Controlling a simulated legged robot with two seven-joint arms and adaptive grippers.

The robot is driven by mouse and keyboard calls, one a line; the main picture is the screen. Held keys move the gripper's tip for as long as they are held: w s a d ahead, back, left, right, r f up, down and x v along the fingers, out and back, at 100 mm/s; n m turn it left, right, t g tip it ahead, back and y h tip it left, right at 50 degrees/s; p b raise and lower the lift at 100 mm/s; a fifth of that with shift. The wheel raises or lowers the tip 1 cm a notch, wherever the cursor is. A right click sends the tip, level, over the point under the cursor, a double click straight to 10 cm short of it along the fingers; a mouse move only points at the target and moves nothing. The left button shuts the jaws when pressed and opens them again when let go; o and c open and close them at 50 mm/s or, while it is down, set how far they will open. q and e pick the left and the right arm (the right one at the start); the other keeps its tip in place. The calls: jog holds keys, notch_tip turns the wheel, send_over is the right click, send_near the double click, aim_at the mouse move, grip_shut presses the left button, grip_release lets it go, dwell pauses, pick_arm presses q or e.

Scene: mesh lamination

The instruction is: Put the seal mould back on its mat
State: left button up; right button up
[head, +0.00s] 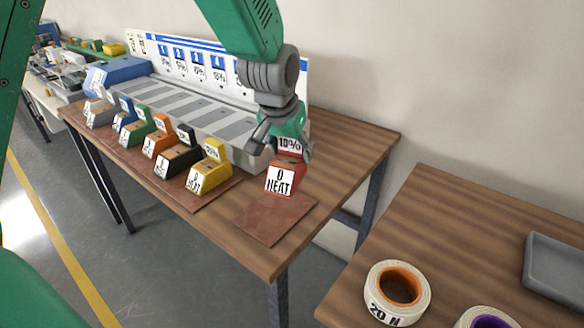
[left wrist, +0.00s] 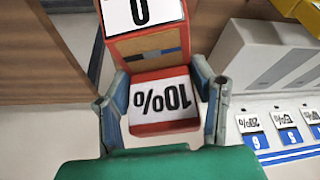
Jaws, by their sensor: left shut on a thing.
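The red mould (head: 283,178), with a white "0 NEAT" label on its front and a "10%" label on its upper part, is in my left gripper (head: 284,148). In the left wrist view the two fingers stand on either side of the red mould (left wrist: 152,47), by its "10%" part. My left gripper is shut on it from above. A small brown mat (head: 268,222) lies bare near the table's front right corner. The mould shows at the mat's back edge; I cannot tell whether it touches the mat or table. My right gripper is not in view.
A yellow mould (head: 209,172), a black one (head: 178,155) and several others stand in a row on a longer mat to the left. A grey slotted rack (head: 190,108) stands behind them. A tape roll (head: 398,292) and a grey tray (head: 558,268) lie on the right table.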

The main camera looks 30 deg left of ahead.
aim_at(285, 165)
pick_arm(q)
jog(key=r+m+p, duration=0.1)
jog(key=p, duration=0.1)
jog(key=r+m+h+p, duration=0.1)
jog(key=p, duration=0.1)
jog(key=shift+a+r, duration=0.15)
jog(key=shift+a, duration=0.25)
jog(key=shift+s+a+f+m+p, duration=0.1)
jog(key=shift+f+m+p, duration=0.1)
jog(key=shift+m+p, duration=0.2)
jog(key=f, duration=0.6)
jog(key=shift+a+b, duration=0.2)
jog(key=shift+b, duration=0.15)
jog(key=shift+d+f, duration=0.15)
jog(key=shift+f, duration=0.35)
notch_tip(285, 165, down, 3)
jog(key=shift+f, duration=0.15)
jog(key=o, duration=1.6)
